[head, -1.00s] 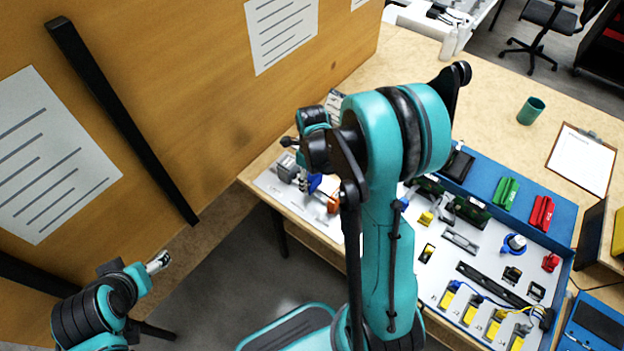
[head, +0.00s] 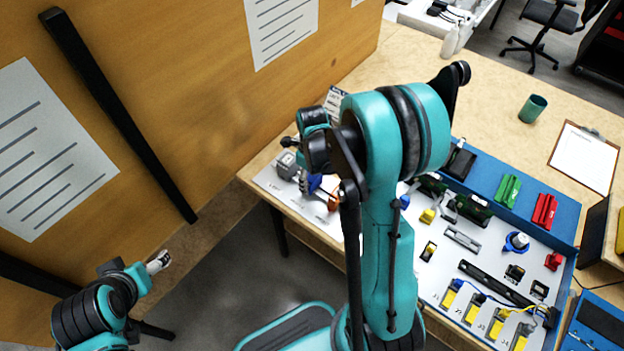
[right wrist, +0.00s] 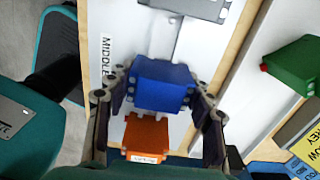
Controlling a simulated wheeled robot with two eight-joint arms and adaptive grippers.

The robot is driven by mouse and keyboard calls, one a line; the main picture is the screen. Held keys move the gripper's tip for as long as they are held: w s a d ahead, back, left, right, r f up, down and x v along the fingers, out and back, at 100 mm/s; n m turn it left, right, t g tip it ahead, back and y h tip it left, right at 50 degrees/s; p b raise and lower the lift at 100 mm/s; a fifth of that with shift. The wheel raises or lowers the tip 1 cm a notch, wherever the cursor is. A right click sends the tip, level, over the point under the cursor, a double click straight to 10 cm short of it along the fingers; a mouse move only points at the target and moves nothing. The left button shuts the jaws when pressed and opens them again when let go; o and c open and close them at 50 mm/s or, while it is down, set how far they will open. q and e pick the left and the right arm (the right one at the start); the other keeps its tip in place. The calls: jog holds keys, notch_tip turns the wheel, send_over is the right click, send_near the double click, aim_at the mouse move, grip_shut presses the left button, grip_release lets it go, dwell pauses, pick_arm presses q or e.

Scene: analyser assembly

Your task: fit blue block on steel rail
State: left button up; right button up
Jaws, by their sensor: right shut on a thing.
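The blue block (right wrist: 162,86) sits between the fingers of my right gripper (right wrist: 160,92), which is shut on it. A flat grey steel rail (right wrist: 160,38) runs just beyond the block in the right wrist view. The block overlaps the rail's near end in the picture; I cannot tell whether they touch. In the head view the blue block (head: 314,184) shows only partly, beside my right arm. My left gripper (head: 158,262) is away from the bench at lower left, and its jaws are too small to judge.
An orange block (right wrist: 146,134) is close to the blue block on the near side. A grey block (right wrist: 195,6) stands at the rail's far end. A green block (right wrist: 292,64) lies to the right. The white board (head: 275,180) carries several other parts.

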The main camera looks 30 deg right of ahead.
jog(key=shift+f+b, duration=0.4)
dwell(0.4)
jog(key=o, duration=1.2)
jog(key=shift+o, duration=0.2)
jog(key=o, duration=0.3)
jog(key=shift+o, duration=0.2)
jog(key=shift+r, duration=0.1)
jog(key=shift+r+p, duration=2.7)
jog(key=shift+r, duration=0.8)
